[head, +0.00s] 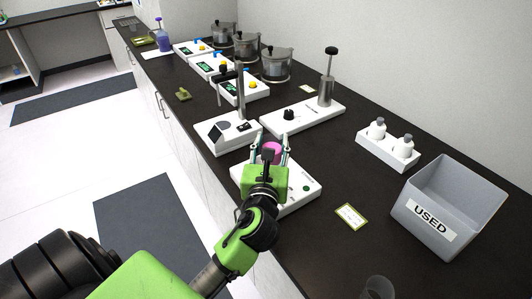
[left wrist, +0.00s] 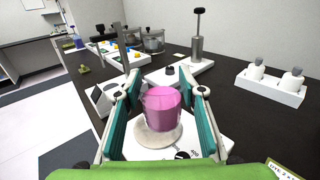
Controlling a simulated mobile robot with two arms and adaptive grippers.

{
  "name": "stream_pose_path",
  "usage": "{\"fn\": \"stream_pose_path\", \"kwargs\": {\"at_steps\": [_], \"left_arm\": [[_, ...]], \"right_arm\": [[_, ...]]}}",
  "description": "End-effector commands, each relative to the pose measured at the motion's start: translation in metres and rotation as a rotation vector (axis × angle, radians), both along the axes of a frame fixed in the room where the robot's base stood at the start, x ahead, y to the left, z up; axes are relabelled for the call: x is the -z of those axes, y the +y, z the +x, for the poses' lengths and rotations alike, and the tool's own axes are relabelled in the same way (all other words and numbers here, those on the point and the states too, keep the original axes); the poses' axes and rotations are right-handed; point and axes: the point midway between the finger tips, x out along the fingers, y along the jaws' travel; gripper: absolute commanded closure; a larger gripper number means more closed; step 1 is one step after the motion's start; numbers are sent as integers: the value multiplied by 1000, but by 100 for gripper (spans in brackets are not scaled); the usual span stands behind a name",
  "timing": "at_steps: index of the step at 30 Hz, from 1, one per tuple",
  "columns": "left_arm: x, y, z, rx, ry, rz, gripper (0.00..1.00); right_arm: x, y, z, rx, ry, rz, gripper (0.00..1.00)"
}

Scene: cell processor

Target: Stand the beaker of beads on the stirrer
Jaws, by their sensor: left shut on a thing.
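My left gripper (head: 270,146) is shut on the beaker of beads (head: 271,151), a clear beaker filled with pink-magenta beads. In the left wrist view the beaker (left wrist: 163,108) stands upright between the two teal finger pads of the gripper (left wrist: 162,100). The stirrer (head: 308,194) is a white box under the gripper, partly hidden by it in the head view. Its pale round plate (left wrist: 146,147) and dark knob (left wrist: 182,155) show in the left wrist view. The beaker is over the plate; I cannot tell whether it touches it. My right gripper is not in view.
A white device with a post (head: 228,133) stands just beyond the stirrer. A grey bin marked USED (head: 448,210), a white bottle rack (head: 388,150) and a label card (head: 350,216) are to the right. A clear cup (head: 378,288) is at the bottom edge.

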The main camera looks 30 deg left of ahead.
Motion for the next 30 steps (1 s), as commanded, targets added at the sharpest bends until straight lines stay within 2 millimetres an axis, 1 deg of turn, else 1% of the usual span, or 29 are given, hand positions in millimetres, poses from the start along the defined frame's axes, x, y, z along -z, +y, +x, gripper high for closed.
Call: {"fn": "stream_pose_path", "kwargs": {"at_steps": [1,3,6,9,12,17,21,24,30], "left_arm": [[4,10,10,-3,0,3,100],[12,22,23,-4,1,3,100],[36,31,35,-3,4,-1,100],[52,40,45,-2,0,-1,100],[61,45,52,-1,0,-1,100],[71,51,58,-2,-1,0,100],[93,51,59,0,3,-3,100],[102,51,59,0,0,-2,100],[102,51,59,1,-1,0,100]], "right_arm": [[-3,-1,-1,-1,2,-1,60],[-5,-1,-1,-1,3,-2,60],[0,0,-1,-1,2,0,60],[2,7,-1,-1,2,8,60],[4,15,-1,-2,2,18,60],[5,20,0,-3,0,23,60],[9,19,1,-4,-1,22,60],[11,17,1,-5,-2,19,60],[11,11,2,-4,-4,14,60]]}}
